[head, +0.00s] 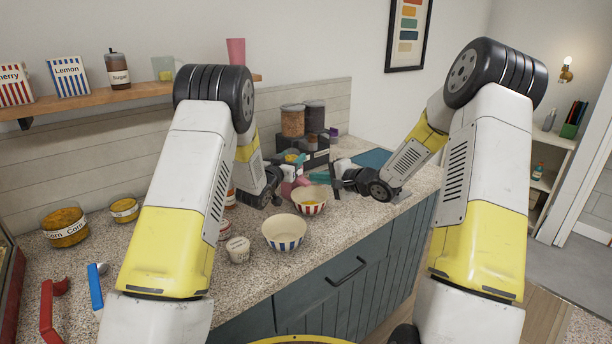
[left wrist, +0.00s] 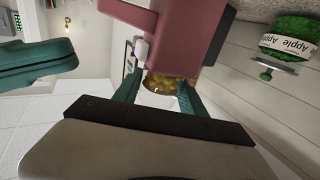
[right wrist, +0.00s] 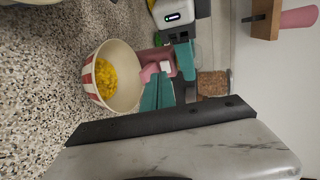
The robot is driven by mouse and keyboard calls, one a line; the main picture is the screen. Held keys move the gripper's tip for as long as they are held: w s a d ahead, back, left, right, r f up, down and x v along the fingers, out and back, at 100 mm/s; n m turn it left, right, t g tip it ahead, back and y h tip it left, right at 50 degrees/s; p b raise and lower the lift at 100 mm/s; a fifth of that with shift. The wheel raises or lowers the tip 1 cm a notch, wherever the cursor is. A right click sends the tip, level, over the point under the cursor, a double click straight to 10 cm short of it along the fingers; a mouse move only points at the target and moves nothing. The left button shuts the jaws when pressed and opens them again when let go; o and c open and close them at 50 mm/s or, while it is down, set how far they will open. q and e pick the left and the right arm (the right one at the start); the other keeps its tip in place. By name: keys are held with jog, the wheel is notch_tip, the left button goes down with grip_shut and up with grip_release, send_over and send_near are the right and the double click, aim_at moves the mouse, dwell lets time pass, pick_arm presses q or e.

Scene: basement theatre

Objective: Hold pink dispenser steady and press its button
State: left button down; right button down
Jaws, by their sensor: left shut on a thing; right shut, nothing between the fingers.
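The pink dispenser shows in the left wrist view (left wrist: 180,35), in the right wrist view (right wrist: 152,57) and partly in the head view (head: 287,188), where my left arm hides some of it. Its small white button shows in the left wrist view (left wrist: 140,49). My left gripper (left wrist: 160,82) is shut on the dispenser around its yellow-filled part. My right gripper (right wrist: 157,80) is shut and empty, with its fingertips close to the dispenser's front; I cannot tell whether they touch it. A red-striped bowl (right wrist: 125,78) with yellow contents stands at the dispenser's front.
A blue-striped bowl (head: 285,234) and a small white tub (head: 238,249) stand nearer on the speckled counter. A dark rack (head: 313,158) with jars stands behind. Yellow tins (head: 65,228) and red and blue scoops are at the left. A wooden shelf (head: 90,102) hangs above.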

pick_arm(q)
jog(key=shift+a+f, duration=0.2)
jog(key=shift+f, duration=0.1)
pick_arm(e)
jog(key=v, duration=0.7)
jog(key=shift+s+d+n+g+y, duration=0.15)
jog(key=shift+d+n+g+y, duration=0.2)
jog(key=shift+d, duration=0.7)
pick_arm(q)
jog(key=shift+r, duration=0.1)
pick_arm(e)
send_near(300, 174)
jog(key=x, duration=0.5)
jog(key=shift+a+f, duration=0.15)
jog(key=shift+f, duration=0.1)
jog(key=shift+w+a, duration=0.45)
jog(key=shift+w, duration=0.1)
